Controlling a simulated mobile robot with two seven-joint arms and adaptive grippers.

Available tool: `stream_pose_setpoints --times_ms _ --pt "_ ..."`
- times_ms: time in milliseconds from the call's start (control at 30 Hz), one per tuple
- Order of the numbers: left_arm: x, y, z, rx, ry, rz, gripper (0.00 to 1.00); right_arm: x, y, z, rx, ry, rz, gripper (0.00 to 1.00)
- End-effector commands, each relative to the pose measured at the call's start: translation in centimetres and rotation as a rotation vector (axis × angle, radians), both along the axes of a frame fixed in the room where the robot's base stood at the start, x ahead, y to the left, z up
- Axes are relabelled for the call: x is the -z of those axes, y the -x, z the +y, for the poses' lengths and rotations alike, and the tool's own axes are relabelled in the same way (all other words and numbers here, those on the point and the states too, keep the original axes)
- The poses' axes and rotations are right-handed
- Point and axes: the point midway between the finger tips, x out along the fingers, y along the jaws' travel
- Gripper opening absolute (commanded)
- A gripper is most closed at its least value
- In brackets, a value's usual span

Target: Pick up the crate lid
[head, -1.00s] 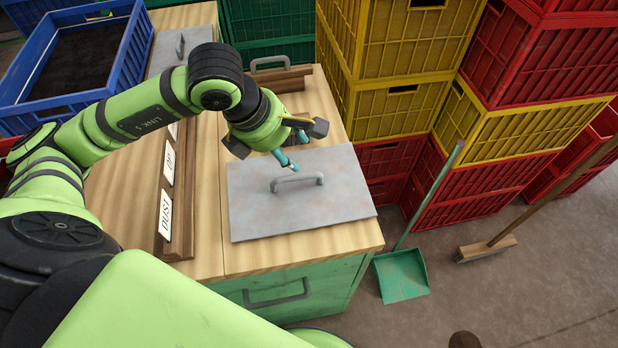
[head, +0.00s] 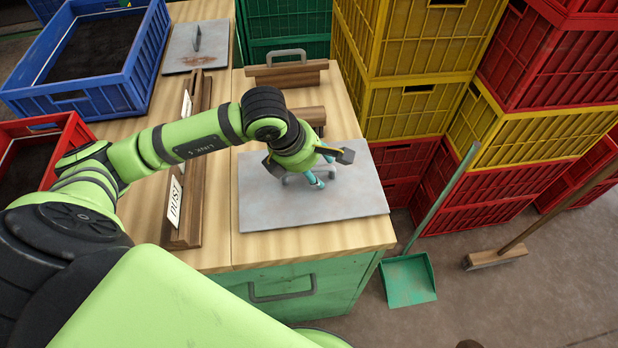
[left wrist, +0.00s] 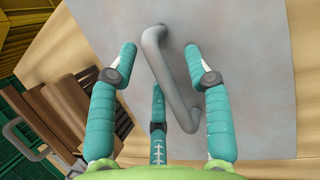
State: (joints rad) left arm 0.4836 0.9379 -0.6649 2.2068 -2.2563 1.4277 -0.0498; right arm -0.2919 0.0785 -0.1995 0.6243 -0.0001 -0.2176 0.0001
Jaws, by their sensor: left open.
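The crate lid (head: 350,195) is a flat grey metal plate with a bar handle, lying on the front right of the wooden bench top. My left gripper (head: 317,178) is over the lid at its handle and partly hides it. In the left wrist view, the lid (left wrist: 250,100) fills the middle and its handle (left wrist: 171,78) runs between the teal fingers of my open gripper (left wrist: 160,55). I cannot tell whether any finger touches the handle. My right gripper is not in view.
A similar grey plate with a handle (head: 185,58) lies at the back left. A wooden rack with labels (head: 185,205) runs left of the lid. A wooden block with a handle (head: 287,76) stands behind. Stacked yellow crates (head: 410,105) rise at right.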

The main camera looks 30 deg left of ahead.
Motion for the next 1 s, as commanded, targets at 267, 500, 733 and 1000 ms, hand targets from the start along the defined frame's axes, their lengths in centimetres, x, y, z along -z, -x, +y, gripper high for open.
stream_pose_setpoints --times_ms 267,500,733,1000 --pt "0.0 0.0 0.0 0.0 0.0 0.001 0.02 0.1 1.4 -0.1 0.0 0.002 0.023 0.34" --pt "0.0 0.0 0.0 0.0 0.001 -0.001 0.0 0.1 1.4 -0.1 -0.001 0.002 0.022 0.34" --pt "-0.2 0.0 0.0 0.0 0.001 -0.001 0.0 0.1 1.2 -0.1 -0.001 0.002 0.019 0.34" --pt "-2.6 -0.1 0.0 0.001 0.0 -0.007 0.0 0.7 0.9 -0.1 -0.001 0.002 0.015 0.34"
